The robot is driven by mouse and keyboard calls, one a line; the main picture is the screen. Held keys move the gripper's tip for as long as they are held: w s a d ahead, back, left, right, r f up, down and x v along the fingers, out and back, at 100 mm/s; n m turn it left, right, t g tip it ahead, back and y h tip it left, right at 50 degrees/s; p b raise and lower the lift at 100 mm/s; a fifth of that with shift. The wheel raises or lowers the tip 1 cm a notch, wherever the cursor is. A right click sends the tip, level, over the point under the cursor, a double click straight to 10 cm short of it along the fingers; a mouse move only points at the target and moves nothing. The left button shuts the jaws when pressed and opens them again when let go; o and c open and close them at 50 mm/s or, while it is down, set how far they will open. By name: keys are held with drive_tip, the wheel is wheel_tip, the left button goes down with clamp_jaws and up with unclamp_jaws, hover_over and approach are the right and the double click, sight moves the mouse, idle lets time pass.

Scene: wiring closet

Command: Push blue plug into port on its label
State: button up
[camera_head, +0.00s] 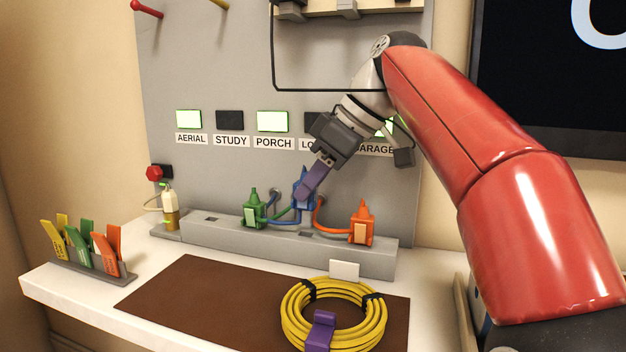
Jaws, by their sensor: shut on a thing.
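The blue plug (298,203) stands upright near the grey port strip (350,258), between a green plug (254,210) and an orange plug (361,227). My gripper (304,188) reaches down from the upper right and is shut on the blue plug. A purple piece at the jaws covers part of the plug. I cannot tell whether the plug's lower end is in a port. A dark slot (305,234) shows in the strip just below it, and another (212,219) toward the left. Any label on the blue plug is unreadable. Panel labels read AERIAL, STUDY, PORCH and GARAGE; one is partly hidden by my gripper.
Blue, green and orange cables run close around the plugs. A coiled yellow cable (292,317) with a purple clip lies on the brown mat (190,290). A rack (90,268) of coloured tags and a small bottle (171,215) stand left. The mat's left part is clear.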

sight(316, 204)
drive_tip(key=shift+f+b, duration=1.9)
drive_tip(key=shift+f, duration=0.25)
drive_tip(key=o, duration=0.9)
drive_tip(key=shift+c, duration=0.2)
drive_tip(key=p+v, duration=0.3)
drive_tip(key=v, duration=0.1)
drive_tip(key=shift+r, duration=0.15)
drive_tip(key=shift+s+d+r, duration=0.1)
drive_tip(key=shift+d+r, duration=0.2)
